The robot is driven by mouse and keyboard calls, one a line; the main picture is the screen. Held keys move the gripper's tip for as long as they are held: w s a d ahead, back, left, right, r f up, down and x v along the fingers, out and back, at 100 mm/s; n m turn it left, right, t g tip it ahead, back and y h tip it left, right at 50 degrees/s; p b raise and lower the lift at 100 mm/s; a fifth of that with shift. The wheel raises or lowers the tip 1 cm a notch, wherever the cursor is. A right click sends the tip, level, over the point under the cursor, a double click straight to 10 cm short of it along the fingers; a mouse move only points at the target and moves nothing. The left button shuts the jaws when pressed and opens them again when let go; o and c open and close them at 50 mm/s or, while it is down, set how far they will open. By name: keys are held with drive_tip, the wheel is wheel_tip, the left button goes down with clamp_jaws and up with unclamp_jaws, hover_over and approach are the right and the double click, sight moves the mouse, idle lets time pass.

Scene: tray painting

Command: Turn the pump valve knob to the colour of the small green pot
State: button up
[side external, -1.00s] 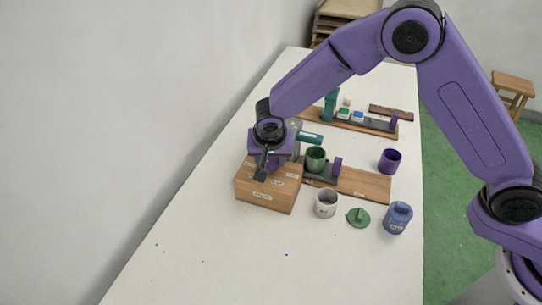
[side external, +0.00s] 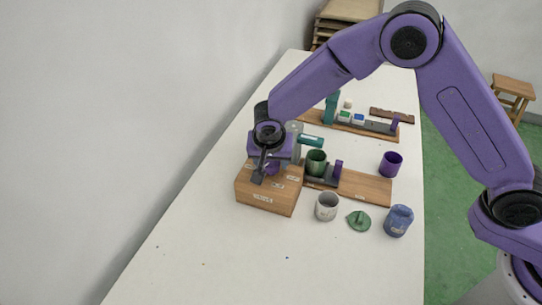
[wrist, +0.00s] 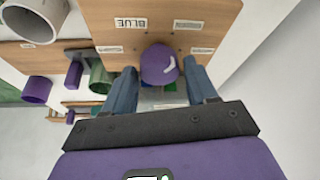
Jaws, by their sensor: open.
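The purple, rounded valve knob (wrist: 160,66) sits on the wooden pump box (side external: 262,198). The box face also shows in the wrist view (wrist: 105,40), with a "BLUE" label (wrist: 130,23) and other labels too small to read. My gripper (side external: 262,175) is over the box top. In the wrist view its two grey-blue fingers (wrist: 160,72) stand apart, one on each side of the knob. I cannot tell whether they touch it. In the side view the knob is mostly hidden by my gripper. The small green pot (side external: 316,163) stands just right of the box.
A grey-white cup (side external: 326,207), a green lid (side external: 359,221) and a blue jar (side external: 398,221) stand in front. A purple cup (side external: 390,164) is at the right, by a wooden board (side external: 364,187). The near part of the white table (side external: 240,265) is clear.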

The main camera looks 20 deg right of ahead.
drive_tip(key=v, duration=1.7)
drive_tip(key=shift+r, duration=0.15)
drive_tip(key=shift+s+a, duration=0.1)
